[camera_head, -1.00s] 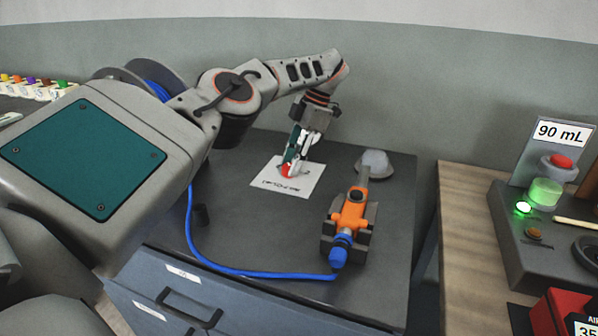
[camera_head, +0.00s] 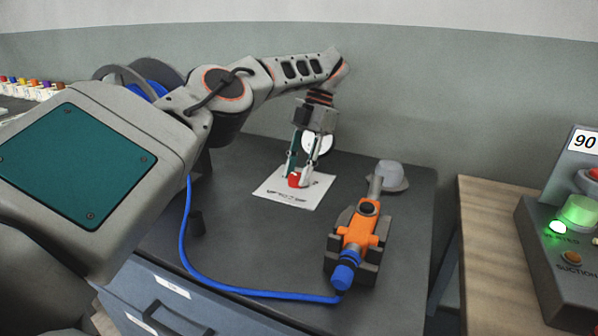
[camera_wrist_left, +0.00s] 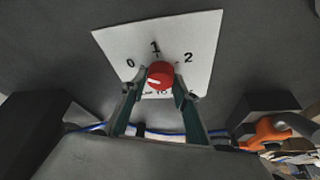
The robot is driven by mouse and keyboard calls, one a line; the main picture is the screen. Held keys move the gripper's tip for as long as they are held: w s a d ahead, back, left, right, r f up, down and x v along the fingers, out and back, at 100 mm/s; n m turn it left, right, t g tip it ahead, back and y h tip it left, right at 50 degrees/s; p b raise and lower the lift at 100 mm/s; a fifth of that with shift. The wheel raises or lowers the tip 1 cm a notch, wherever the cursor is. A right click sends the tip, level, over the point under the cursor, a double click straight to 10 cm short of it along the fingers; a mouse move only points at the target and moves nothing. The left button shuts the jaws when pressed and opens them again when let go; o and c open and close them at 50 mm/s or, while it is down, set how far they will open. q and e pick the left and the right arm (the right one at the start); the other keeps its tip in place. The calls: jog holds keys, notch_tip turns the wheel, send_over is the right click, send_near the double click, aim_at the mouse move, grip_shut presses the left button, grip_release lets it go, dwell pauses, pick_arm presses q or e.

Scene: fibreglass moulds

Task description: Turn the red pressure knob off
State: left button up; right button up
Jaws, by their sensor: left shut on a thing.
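The red knob (camera_head: 295,180) stands on a white label card (camera_head: 318,190) on the dark bench top. In the left wrist view the knob (camera_wrist_left: 160,75) has a white mark on its face, and the card (camera_wrist_left: 205,50) shows 0, 1 and 2 around it. The exact direction of the mark is hard to tell. My left gripper (camera_head: 300,177) points down from above, and its two fingers are shut on the knob, one on each side. In the left wrist view the fingertips (camera_wrist_left: 160,80) flank the knob. My right gripper is not in view.
An orange tool with a grey cup (camera_head: 359,233) rests in a dark holder right of the card. A blue hose (camera_head: 235,291) runs from it along the bench's front. A wooden table (camera_head: 490,240) with a control box (camera_head: 548,240) and lit green button (camera_head: 578,211) stands at right.

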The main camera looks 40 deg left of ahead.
pick_arm(q)
jog(key=shift+f, duration=0.1)
jog(key=o, duration=1.1)
